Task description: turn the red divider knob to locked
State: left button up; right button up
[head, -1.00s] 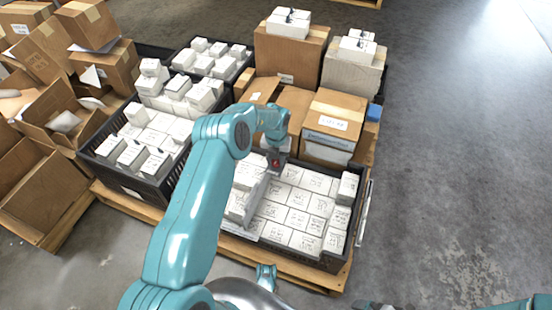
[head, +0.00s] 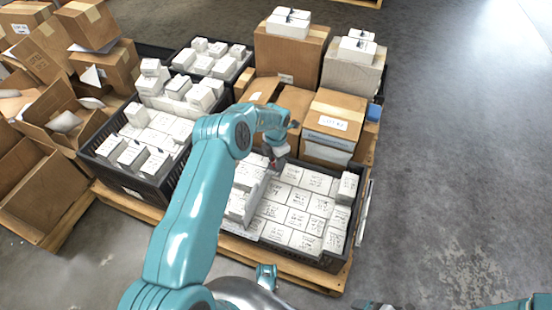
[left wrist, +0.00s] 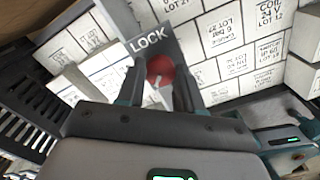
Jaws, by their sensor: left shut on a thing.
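The red divider knob (left wrist: 160,68) sits on a grey plate (left wrist: 158,38) with the word LOCK printed above and left of it in the left wrist view. A pale pointer mark on the knob points down, away from the word. My left gripper (left wrist: 161,88) has one finger on each side of the knob and is shut on it. In the head view my left gripper (head: 277,152) is at the back of the front right crate, with only a bit of red showing. A dark part at the bottom edge, probably my right gripper (head: 375,305), is mostly cut off.
The black front right crate (head: 300,262) holds many white labelled boxes and stands on a wooden pallet (head: 318,284). Other crates of white boxes stand to the left and behind. Cardboard cartons (head: 334,115) stand close behind the gripper. Bare floor lies to the right.

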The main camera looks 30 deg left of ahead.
pick_arm(q)
jog(key=m, duration=0.5)
jog(key=shift+m, duration=0.3)
jog(key=m, duration=1)
jog(key=shift+m, duration=0.4)
jog(key=m, duration=0.5)
jog(key=shift+m, duration=0.4)
jog(key=o, duration=1)
jog(key=shift+o, duration=0.2)
